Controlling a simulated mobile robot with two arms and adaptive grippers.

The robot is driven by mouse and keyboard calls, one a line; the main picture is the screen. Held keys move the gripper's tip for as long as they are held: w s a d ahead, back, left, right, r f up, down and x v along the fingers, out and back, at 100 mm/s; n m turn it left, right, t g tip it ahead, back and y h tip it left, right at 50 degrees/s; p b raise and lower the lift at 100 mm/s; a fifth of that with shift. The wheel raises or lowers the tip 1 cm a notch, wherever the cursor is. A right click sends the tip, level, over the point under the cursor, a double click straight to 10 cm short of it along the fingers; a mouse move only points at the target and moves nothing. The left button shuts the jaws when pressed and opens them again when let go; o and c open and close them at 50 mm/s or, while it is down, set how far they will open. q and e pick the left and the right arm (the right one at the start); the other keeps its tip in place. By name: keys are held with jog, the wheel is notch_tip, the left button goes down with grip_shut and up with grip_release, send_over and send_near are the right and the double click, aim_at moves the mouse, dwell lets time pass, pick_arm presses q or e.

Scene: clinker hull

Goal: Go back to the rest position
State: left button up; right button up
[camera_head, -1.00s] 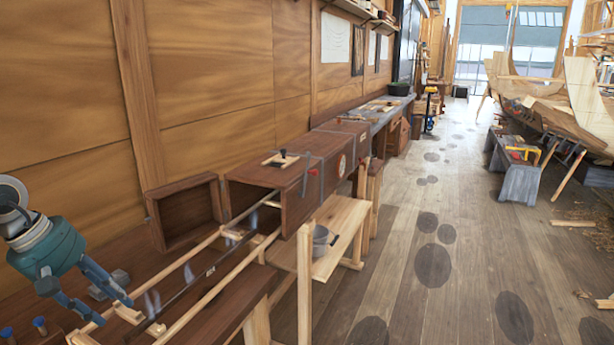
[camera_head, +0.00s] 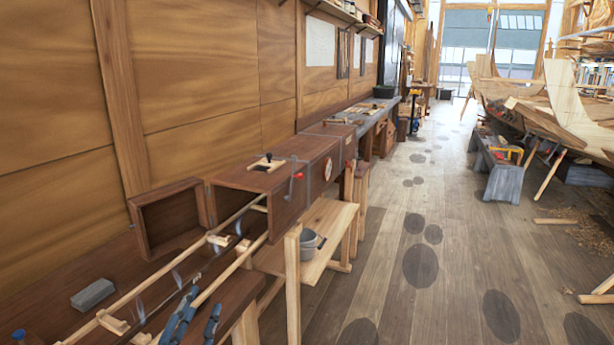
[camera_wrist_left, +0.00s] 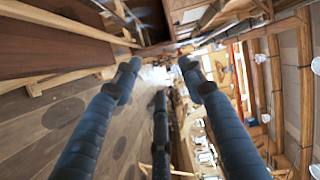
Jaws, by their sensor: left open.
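My left gripper (camera_head: 195,324) shows at the bottom of the head view, over the front side of the wooden rails beside the steam box. Its blue-grey fingers are apart with nothing between them. In the left wrist view its fingers (camera_wrist_left: 158,72) also stand apart and empty, with the floor and workshop blurred beyond. The rest of the left arm is below the head view's edge. My right gripper is in neither view.
The long wooden steam box (camera_head: 245,187) has pale rails (camera_head: 150,295) running from its open end. A grey block (camera_head: 93,294) lies on the bench behind them. A metal pot (camera_head: 309,243) stands on the low shelf. The floor (camera_head: 400,230) to the right is mostly clear.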

pick_arm(q)
jog(key=s+a+f+n+g+y, duration=0.1)
jog(key=s+f+n+g, duration=0.3)
jog(key=s+f, duration=0.3)
jog(key=s+a+f+n+g+y, duration=0.1)
jog(key=s+f+n+g, duration=0.3)
jog(key=f, duration=0.6)
jog(key=s+d+f+n+g+h, duration=0.1)
jog(key=s+d+f+n+g, duration=0.2)
jog(key=s, duration=0.7)
jog(key=s+f+n+g+h, duration=0.1)
jog(key=s+f+n+g, duration=0.25)
jog(key=s+f, duration=0.45)
jog(key=s+f+m+g, duration=0.1)
jog(key=s+f, duration=0.2)
jog(key=f, duration=2)
jog(key=s+a+f+g, duration=0.1)
jog(key=s+a+f, duration=0.1)
jog(key=s+f, duration=1.5)
jog(key=shift+s+a+f+y, duration=0.25)
jog(key=shift+s+a+y, duration=0.05)
jog(key=shift+a, duration=0.1)
jog(key=shift+g, duration=0.25)
